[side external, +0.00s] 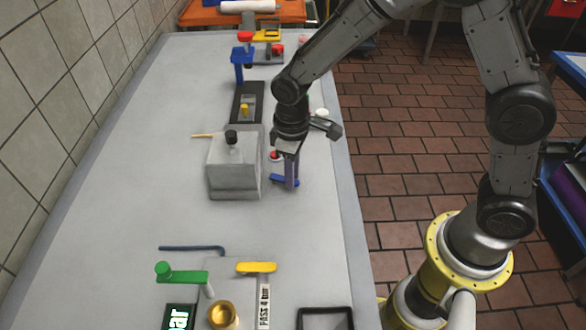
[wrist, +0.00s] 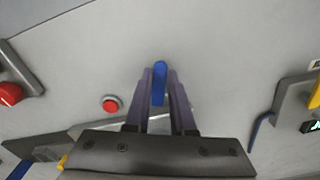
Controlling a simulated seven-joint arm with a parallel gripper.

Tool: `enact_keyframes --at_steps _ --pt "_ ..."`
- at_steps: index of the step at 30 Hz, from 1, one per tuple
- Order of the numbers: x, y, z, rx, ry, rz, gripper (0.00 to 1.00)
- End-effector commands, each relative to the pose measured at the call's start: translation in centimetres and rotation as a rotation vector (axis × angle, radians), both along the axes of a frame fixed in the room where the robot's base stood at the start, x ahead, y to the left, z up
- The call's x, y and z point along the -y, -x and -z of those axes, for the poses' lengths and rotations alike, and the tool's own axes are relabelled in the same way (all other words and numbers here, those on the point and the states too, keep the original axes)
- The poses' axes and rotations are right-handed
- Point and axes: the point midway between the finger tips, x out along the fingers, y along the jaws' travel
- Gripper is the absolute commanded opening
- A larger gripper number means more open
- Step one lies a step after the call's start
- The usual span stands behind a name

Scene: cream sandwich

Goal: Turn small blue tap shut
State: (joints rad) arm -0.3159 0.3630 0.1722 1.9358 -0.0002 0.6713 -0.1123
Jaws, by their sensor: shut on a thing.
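The small blue tap (side external: 277,178) is low at the right side of the grey table, beside the grey block. Only part of its blue handle shows there, at my fingertips. In the wrist view the blue handle (wrist: 159,80) lies lengthwise between my two fingers, its rounded end reaching just past the tips. My gripper (side external: 291,184) points down and is shut on the handle; its fingers also show in the wrist view (wrist: 159,95). The tap's body and stem are hidden.
A grey block (side external: 234,180) with a black knob stands just left of my gripper. A red button (wrist: 111,104) is close by. Green (side external: 182,275) and yellow (side external: 256,267) handles and a blue bent rod (side external: 192,248) lie nearer the camera. The table's left side is clear.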

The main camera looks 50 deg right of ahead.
Motion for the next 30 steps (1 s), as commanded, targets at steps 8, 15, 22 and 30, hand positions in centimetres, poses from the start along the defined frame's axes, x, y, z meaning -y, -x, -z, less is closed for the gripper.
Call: enact_keyframes --at_steps 8,15,22,30 --pt "-1.2 0.3 -0.1 0.004 -0.001 0.263 0.0" --pt "-2.1 0.3 -0.2 0.003 -0.002 0.491 0.0" --pt "-3.1 0.1 -0.2 0.003 -0.003 0.708 0.0" --pt "-3.9 -0.3 -0.2 0.003 -0.003 0.948 0.0"
